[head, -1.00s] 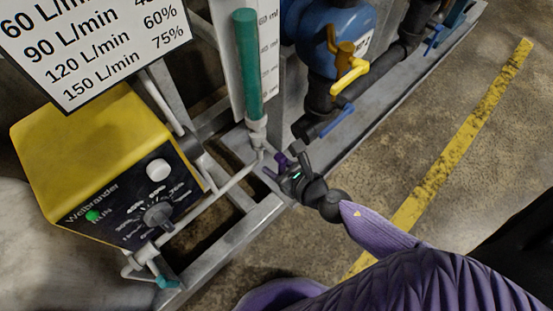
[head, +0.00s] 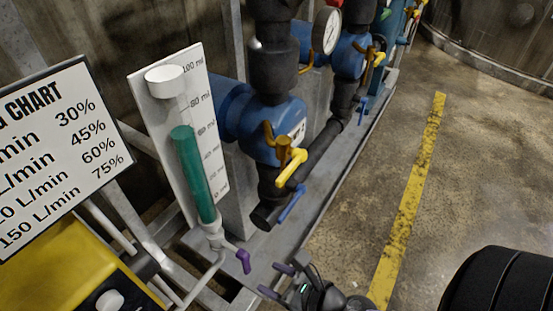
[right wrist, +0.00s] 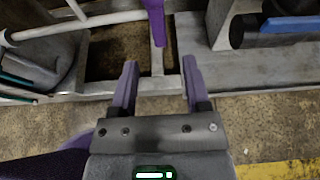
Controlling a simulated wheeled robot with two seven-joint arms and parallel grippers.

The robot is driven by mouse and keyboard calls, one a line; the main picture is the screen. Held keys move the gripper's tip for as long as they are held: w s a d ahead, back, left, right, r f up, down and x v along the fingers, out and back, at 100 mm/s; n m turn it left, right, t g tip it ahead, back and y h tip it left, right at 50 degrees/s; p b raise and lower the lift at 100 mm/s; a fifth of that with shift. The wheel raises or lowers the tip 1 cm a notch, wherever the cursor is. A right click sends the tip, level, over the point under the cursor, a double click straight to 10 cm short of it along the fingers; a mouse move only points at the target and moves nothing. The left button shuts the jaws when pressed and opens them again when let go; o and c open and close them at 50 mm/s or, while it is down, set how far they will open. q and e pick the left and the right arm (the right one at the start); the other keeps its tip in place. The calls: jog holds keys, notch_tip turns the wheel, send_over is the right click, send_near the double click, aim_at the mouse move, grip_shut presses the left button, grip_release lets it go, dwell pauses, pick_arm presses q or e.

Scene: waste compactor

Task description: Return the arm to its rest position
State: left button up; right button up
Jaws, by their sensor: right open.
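My right gripper (head: 276,280) is at the lower middle of the head view, its two purple fingers apart. It also shows in the right wrist view (right wrist: 160,64), open with nothing between the fingers. A small purple valve handle (head: 243,261) sits below the graduated tube, a little way from the fingertips in the head view. In the right wrist view the purple handle (right wrist: 155,22) is beyond the fingers, near the top edge. My left gripper is in neither view.
A tube with green liquid (head: 195,175) stands against a white scale (head: 146,116). Blue pump parts (head: 240,110) with a yellow handle (head: 292,168) and blue handle (head: 292,203) are behind. A yellow box (head: 50,275) is lower left. Floor right of the frame is clear around a yellow line (head: 408,200).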

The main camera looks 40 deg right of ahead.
jog(key=shift+s+d+r, duration=0.1)
jog(key=shift+s, duration=0.1)
